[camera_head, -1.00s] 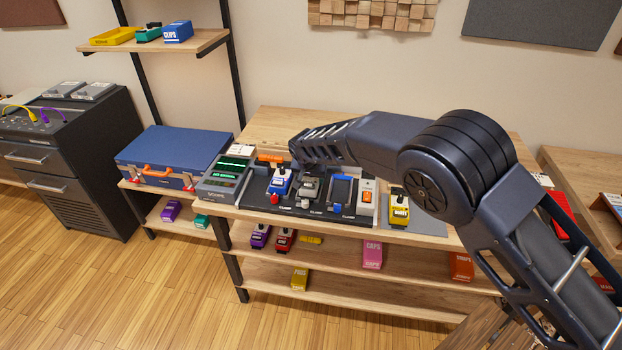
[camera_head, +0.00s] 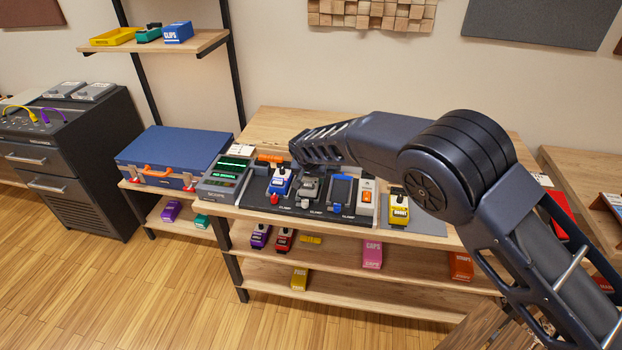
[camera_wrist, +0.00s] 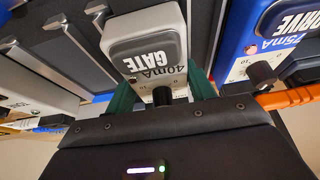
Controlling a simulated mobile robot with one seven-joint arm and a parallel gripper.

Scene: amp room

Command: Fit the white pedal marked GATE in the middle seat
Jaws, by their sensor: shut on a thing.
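The white pedal marked GATE (camera_wrist: 178,18), with a grey top plate, is between the green fingers of my gripper (camera_wrist: 161,88) in the wrist view. My gripper is shut on it. In the head view the pedal (camera_head: 309,188) is at the middle seat of the black board (camera_head: 290,209), between the blue pedal (camera_head: 280,184) on its left and a blue-edged empty seat (camera_head: 342,190) on its right. I cannot tell whether it rests fully on the seat floor. My fingertips are hidden behind my arm in the head view.
The blue DRIVE pedal (camera_wrist: 272,35) is close beside the gripper. A green-screen unit (camera_head: 222,178) stands left of the board, a white box with an orange switch (camera_head: 367,197) at its right end. A yellow pedal (camera_head: 398,211) lies on a grey mat farther right. Red and blue clamp knobs line the front.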

